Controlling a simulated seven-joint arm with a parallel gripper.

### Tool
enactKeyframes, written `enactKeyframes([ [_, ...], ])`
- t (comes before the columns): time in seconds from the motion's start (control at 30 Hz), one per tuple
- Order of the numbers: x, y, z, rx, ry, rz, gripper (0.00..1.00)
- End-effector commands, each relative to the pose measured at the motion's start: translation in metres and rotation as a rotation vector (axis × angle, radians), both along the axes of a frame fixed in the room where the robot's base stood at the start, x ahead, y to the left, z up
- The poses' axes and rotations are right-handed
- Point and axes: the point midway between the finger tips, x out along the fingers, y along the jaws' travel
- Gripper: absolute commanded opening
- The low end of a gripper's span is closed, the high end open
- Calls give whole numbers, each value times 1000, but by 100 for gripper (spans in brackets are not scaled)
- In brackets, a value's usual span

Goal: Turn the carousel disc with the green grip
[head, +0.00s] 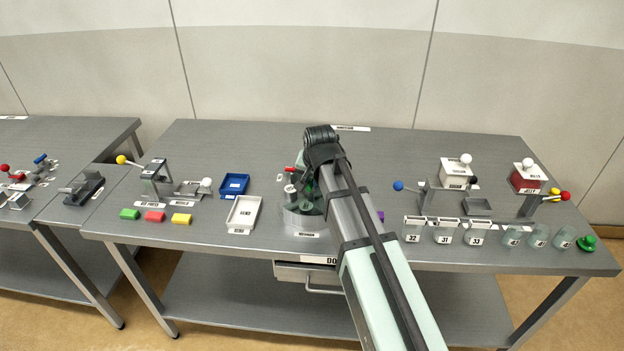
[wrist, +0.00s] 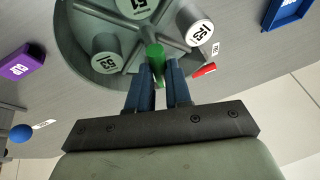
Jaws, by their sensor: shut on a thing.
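The grey carousel disc (head: 303,222) sits on the table near its front middle, partly hidden behind my arm in the head view. In the wrist view the disc (wrist: 72,50) fills the upper left, with raised spokes and labelled round containers (wrist: 106,55) on it, one marked 53 and another (wrist: 195,27) marked 52. The green grip (wrist: 155,58) stands up from the disc between spokes. My gripper (wrist: 158,75) is shut on the green grip, its blue fingers on either side of it. In the head view my arm hides the fingertips.
A red handle (wrist: 204,70) lies close right of my fingers. A purple block (wrist: 22,62) and a blue ball (wrist: 21,134) are left in the wrist view. A blue tray (head: 234,185) and a white tray (head: 243,212) stand left of the carousel. Several labelled cups (head: 444,235) stand to the right.

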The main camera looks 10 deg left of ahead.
Motion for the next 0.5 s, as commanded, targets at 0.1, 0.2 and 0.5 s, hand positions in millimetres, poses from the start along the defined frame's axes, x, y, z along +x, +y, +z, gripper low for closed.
enactKeyframes([
  [0.1,0,2,0,2,-1,-55,0],
  [0.2,0,2,0,1,0,-106,0],
  [0.5,0,4,0,2,0,-255,0],
])
